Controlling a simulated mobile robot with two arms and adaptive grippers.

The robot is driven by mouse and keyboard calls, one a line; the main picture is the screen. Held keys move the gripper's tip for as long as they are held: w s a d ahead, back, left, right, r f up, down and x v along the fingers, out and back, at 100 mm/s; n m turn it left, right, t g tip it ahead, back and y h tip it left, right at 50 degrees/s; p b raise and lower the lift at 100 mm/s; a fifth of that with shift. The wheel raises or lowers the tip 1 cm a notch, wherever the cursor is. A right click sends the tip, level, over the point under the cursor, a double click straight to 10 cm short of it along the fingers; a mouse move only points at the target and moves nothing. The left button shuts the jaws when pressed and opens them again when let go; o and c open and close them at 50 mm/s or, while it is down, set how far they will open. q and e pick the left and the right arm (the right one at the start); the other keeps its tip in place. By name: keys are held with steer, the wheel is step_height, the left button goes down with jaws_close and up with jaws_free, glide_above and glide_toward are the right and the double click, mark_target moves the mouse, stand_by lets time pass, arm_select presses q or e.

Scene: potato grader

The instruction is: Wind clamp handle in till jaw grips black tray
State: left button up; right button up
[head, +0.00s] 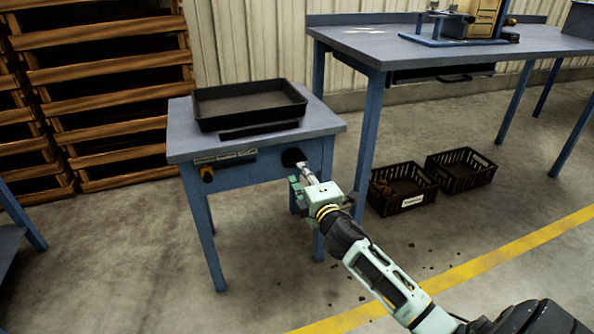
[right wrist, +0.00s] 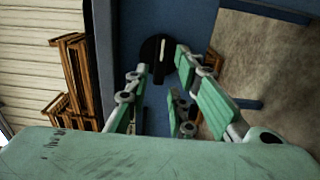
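The black tray (head: 250,112) lies on the small blue table (head: 185,137). The dark jaw bar (head: 258,130) lies along its front side; I cannot tell whether it touches the tray. The clamp handle (head: 292,157) has a round black hub on the table's front face, near the right corner. In the right wrist view the handle (right wrist: 154,50) shows as a black disc with a pale bar. My right gripper (head: 308,182) is just in front of it. Its green fingers (right wrist: 160,75) are spread apart, with the handle beyond and between their tips. My left gripper is out of view.
A larger blue workbench (head: 420,50) stands behind to the right. Two black crates stand on the floor, one near (head: 405,203) and one farther (head: 462,180). Wooden racks (head: 100,80) fill the back left.

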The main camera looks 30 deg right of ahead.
mark_target(294, 161)
steer(key=b+x, duration=0.1)
steer(key=x, duration=0.4)
steer(key=shift+w+d, duration=0.15)
steer(key=shift+w, duration=0.05)
steer(key=shift+f, duration=0.1)
jaws_close()
